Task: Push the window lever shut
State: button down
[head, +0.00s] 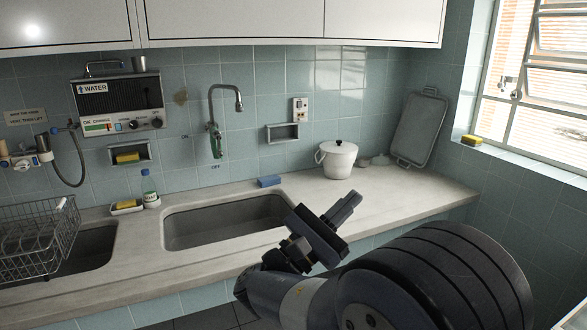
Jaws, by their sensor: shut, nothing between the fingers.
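The window (545,75) is at the upper right in the head view, with a pale frame, several panes and blinds behind. A small window lever (516,94) sits on the left part of its frame; it is too small to tell its exact angle. My gripper (325,213) is shut and empty, above the counter's front edge near the right sink. It is well apart from the lever, to its left and lower in the picture. My arm fills the lower right and hides part of the counter front.
A marble counter (395,195) carries a white lidded pot (337,158), a leaning grey tray (418,128) and a blue sponge (269,181). A yellow sponge (471,140) lies on the window sill. A dish rack (40,240) stands left. The counter's right end is mostly clear.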

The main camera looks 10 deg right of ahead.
aim_at(500, 86)
jog(key=i+z, duration=0.4)
jog(key=i, duration=0.15)
jog(key=i+z, duration=0.45)
jog(key=i+j+z, duration=0.4)
jog(key=i, duration=0.15)
jog(key=i+l+z, duration=0.25)
jog(key=i+z, duration=0.6)
jog(key=i, duration=0.2)
jog(key=i+z, duration=0.45)
jog(key=i+u, duration=0.1)
jog(key=u, duration=0.35)
jog(key=i+u, duration=0.1)
jog(key=u, duration=0.35)
jog(key=i+l+u, duration=0.1)
jog(key=u, duration=0.35)
jog(key=l+u, duration=0.1)
jog(key=u, duration=0.35)
jog(key=i+l, duration=0.05)
